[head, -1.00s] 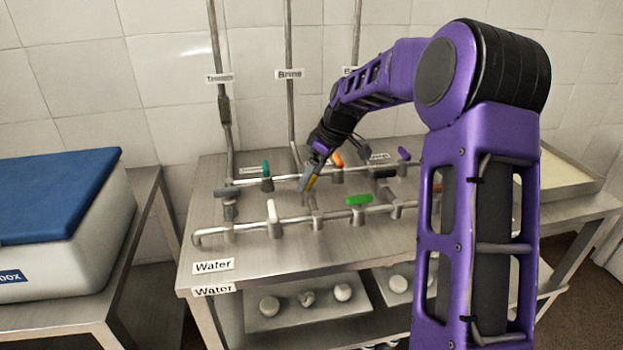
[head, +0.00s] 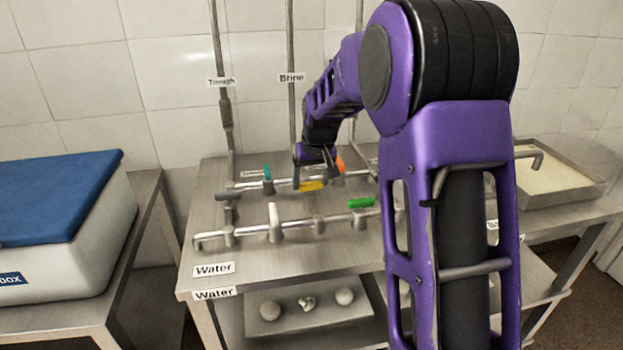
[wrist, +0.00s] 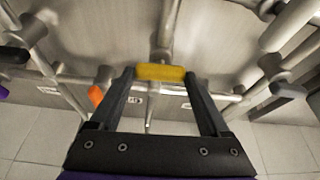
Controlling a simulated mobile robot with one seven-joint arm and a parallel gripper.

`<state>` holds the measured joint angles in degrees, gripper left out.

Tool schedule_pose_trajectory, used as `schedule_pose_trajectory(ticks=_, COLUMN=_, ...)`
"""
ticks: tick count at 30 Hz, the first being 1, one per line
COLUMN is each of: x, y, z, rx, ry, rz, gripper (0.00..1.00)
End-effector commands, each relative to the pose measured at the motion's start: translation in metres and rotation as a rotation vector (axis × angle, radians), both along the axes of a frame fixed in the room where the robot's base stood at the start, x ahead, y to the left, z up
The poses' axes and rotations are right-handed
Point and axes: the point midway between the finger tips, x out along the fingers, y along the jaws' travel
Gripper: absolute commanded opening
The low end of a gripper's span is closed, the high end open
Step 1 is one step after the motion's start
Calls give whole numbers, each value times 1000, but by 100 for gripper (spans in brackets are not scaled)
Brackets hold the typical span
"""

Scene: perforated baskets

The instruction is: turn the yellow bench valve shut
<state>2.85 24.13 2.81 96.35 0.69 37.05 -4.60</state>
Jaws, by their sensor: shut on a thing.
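The yellow bench valve's handle (head: 313,186) is on the pipework in the middle of the steel bench in the head view. In the wrist view the yellow handle (wrist: 161,72) lies level between my two fingertips, crosswise to the pipe (wrist: 168,35) that runs up from it. My gripper (wrist: 160,76) is shut on the handle, with one dark finger at each end. In the head view my gripper (head: 322,160) comes down onto the handle from behind and above. The valve's body under the handle is largely hidden.
Close by are an orange handle (head: 341,164), a teal handle (head: 267,172), a green handle (head: 361,202) and a white handle (head: 274,217). Vertical pipes (head: 291,120) rise along the wall behind. A blue-lidded box (head: 60,195) stands on the left table. My arm hides the bench's right side.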

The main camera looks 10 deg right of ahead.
Motion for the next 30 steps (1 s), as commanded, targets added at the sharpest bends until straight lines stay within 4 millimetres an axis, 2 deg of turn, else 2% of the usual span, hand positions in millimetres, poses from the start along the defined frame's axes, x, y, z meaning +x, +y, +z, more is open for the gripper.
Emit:
schedule_pose_trajectory(ticks=8, x=0, y=0, z=1, rx=0, ry=1, rz=-70, gripper=24)
schedule_pose_trajectory(ticks=21, x=0, y=0, z=0, rx=1, ry=1, rz=-82, gripper=24)
schedule_pose_trajectory(ticks=22, x=0, y=0, z=0, rx=1, ry=1, rz=-82, gripper=82)
schedule_pose_trajectory(ticks=25, x=0, y=0, z=0, rx=1, ry=1, rz=-81, gripper=100)
schedule_pose_trajectory(ticks=30, x=0, y=0, z=0, rx=1, ry=1, rz=-80, gripper=100)
